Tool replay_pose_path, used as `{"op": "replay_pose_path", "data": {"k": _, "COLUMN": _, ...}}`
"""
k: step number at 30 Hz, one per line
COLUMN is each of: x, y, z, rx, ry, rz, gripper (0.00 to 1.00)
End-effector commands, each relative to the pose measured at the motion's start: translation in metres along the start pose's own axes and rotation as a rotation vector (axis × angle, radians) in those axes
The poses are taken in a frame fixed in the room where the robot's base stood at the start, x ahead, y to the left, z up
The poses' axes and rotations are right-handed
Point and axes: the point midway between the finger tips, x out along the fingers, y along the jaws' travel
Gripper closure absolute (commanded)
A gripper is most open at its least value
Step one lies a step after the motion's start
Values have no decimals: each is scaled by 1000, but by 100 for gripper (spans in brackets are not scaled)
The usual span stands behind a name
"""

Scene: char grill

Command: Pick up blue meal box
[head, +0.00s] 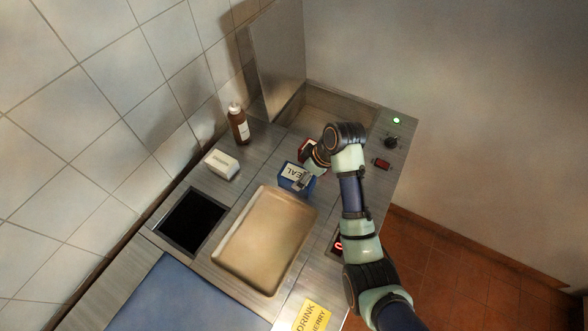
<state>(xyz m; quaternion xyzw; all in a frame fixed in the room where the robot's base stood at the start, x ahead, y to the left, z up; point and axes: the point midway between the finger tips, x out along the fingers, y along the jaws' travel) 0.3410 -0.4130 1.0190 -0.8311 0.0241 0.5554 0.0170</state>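The blue meal box (289,175) stands on the steel counter, just above the tan tray in the head view. Its light label shows part of the word "MEAL". My gripper (303,182) is at the right side of the box, over its edge, and overlaps it in the picture. The fingers are small and partly hidden by the wrist, so I cannot tell whether they are open, shut or touching the box.
A tan tray (245,263) lies just below the box. A white carton (221,164) and a brown bottle (238,124) stand to the left. A dark square opening (191,221), a yellow drink card (312,317) and a recessed basin (327,110) are also on the counter.

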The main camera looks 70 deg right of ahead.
Motion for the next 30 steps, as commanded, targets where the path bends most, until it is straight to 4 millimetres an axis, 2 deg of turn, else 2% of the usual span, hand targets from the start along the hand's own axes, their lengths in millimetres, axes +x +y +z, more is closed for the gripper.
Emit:
{"op": "replay_pose_path", "data": {"k": 3, "x": 16, "y": -1, "z": 0, "rx": 0, "ry": -2, "rz": -2, "gripper": 0}}
{"op": "replay_pose_path", "data": {"k": 8, "x": 24, "y": 0, "z": 0, "rx": 0, "ry": -2, "rz": 0, "gripper": 0}}
{"op": "replay_pose_path", "data": {"k": 16, "x": 67, "y": 5, "z": 2, "rx": 0, "ry": -2, "rz": 0, "gripper": 0}}
{"op": "replay_pose_path", "data": {"k": 24, "x": 72, "y": 5, "z": 2, "rx": 0, "ry": 0, "rz": 2, "gripper": 0}}
{"op": "replay_pose_path", "data": {"k": 30, "x": 72, "y": 5, "z": 2, "rx": 0, "ry": 0, "rz": 2, "gripper": 33}}
